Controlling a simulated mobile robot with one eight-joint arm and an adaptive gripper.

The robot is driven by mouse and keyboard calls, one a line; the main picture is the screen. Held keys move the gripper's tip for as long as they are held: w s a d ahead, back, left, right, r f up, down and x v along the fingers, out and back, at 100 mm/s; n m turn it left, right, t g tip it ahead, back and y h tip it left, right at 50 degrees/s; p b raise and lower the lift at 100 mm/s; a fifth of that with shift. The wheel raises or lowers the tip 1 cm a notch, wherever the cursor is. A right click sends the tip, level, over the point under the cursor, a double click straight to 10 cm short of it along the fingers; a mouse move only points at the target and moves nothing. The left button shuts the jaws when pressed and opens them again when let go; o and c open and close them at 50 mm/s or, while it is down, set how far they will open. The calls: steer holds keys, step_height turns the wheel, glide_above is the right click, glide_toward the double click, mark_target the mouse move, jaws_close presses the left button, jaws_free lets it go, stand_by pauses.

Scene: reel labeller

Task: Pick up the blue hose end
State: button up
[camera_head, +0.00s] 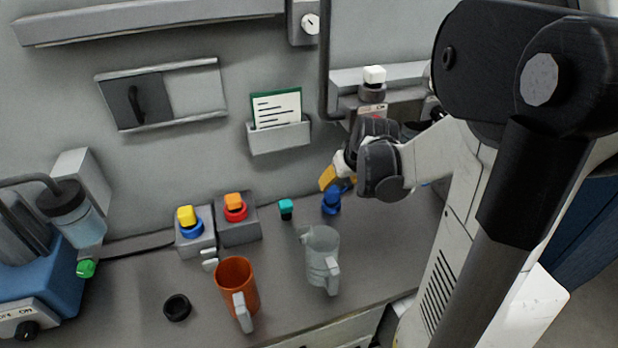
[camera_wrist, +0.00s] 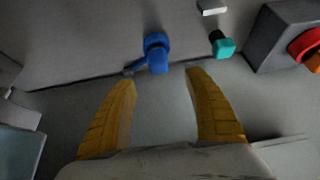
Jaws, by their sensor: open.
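The blue hose end (camera_head: 332,201) stands on the grey worktop near the back wall, to the right of a small teal-capped piece. It also shows in the wrist view (camera_wrist: 157,54), at the top middle, just beyond the fingertips and roughly between them. My gripper (camera_wrist: 163,76) has its two yellow fingers apart with nothing between them. In the head view my gripper (camera_head: 330,180) is close to the hose end, and a finger overlaps its top. I cannot tell whether a finger touches it.
The teal-capped piece (camera_head: 286,209) stands close to the hose end. A clear jug (camera_head: 321,252) and an orange mug (camera_head: 236,283) stand in front. Two grey boxes with yellow (camera_head: 187,216) and orange (camera_head: 234,202) tops stand left. A black ring (camera_head: 177,307) lies at front left.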

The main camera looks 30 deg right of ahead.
mark_target(334, 191)
steer(key=b+x, duration=0.1)
steer(key=x, duration=0.2)
steer(key=b+x, duration=0.2)
steer(key=x, duration=0.1)
steer(key=b+x, duration=0.2)
steer(key=x, duration=0.1)
steer(key=shift+s+d+f, duration=0.1)
steer(key=shift+f, duration=0.4)
steer(key=shift+w+f, duration=0.3)
steer(key=shift+r, duration=0.15)
steer(key=c, duration=1.3)
steer(key=shift+c, duration=0.2)
